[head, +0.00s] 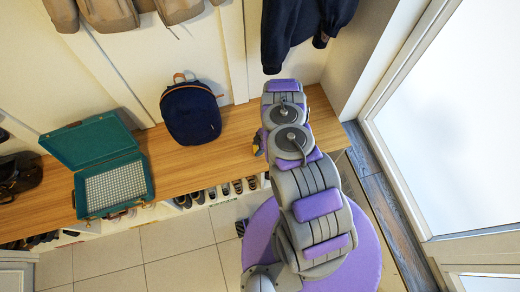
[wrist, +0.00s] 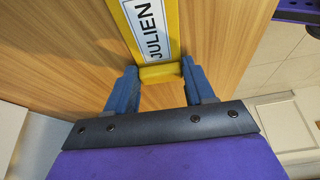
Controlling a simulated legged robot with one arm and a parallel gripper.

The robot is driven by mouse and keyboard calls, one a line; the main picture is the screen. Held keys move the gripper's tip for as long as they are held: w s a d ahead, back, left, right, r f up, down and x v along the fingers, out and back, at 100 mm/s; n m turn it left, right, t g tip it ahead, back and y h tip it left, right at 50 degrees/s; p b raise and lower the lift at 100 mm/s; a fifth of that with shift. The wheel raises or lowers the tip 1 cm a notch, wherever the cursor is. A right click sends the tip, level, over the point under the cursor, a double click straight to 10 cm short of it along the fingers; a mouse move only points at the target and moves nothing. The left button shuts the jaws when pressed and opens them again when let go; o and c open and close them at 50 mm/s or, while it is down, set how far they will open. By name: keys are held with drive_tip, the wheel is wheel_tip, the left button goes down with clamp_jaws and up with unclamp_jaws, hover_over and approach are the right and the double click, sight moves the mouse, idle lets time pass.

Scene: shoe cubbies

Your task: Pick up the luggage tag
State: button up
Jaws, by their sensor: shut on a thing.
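The luggage tag (wrist: 150,28) is yellow with a white label reading JULIEN. It shows at the top middle of the wrist view, its near end between my fingers. My gripper (wrist: 158,70) has blue fingers, shut on the yellow end of the tag from both sides. The tag's far end is cut off by the picture edge. Wood grain lies behind the tag; I cannot tell whether the tag touches the wood. In the head view my arm hides most of the gripper, and the tag is not clearly visible.
The wooden bench (head: 50,205) runs along the wall, with shoes in cubbies below. An open green suitcase (head: 95,150) and a navy backpack (head: 190,112) stand on it to the left. Dark clothing (head: 300,30) hangs above my arm. Tiled floor (head: 180,245) lies clear in front.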

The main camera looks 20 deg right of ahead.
drive_tip(key=shift+a, duration=0.2)
drive_tip(key=c, duration=0.4)
drive_tip(key=shift+d, duration=0.2)
drive_tip(key=shift+c, duration=0.2)
